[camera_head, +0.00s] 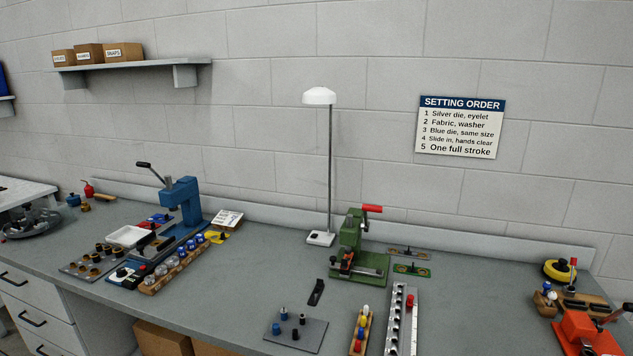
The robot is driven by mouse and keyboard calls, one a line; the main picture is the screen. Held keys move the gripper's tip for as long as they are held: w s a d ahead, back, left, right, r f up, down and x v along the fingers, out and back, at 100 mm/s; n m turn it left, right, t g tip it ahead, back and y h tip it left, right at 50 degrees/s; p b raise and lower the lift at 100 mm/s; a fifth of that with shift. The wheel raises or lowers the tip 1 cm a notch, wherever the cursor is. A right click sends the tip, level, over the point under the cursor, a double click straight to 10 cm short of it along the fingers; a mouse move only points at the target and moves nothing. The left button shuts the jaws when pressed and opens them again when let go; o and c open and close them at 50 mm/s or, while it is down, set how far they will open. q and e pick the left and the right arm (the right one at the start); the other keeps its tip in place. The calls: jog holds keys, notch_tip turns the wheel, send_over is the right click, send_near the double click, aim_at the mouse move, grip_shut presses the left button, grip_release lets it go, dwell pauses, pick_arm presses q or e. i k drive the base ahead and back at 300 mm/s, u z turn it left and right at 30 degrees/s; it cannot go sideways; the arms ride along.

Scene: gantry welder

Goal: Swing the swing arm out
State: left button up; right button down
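No part that I can surely name as the swing arm shows. A green press (350,237) with a red-tipped handle (372,209) stands right of the bench's middle. A blue press (183,203) with a black-knobbed lever (152,172) stands on the left part of the bench. An orange device (578,330) with a lever is partly cut off at the right edge. Neither of my grippers is in view.
The grey bench (455,290) runs along a block wall. A white lamp (320,97) stands behind the green press. A dark plate with pegs (296,336), a slotted rail (400,325) and a rack of blue-topped parts (178,268) lie around. The bench is clear at centre right.

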aim_at(346, 274)
jog(key=k, duration=0.5)
jog(key=z, duration=0.85)
jog(key=i, duration=0.55)
jog(key=z, duration=1.25)
jog(key=k, duration=0.95)
jog(key=u, duration=1)
jog(key=i, duration=0.5)
jog(key=u, duration=0.05)
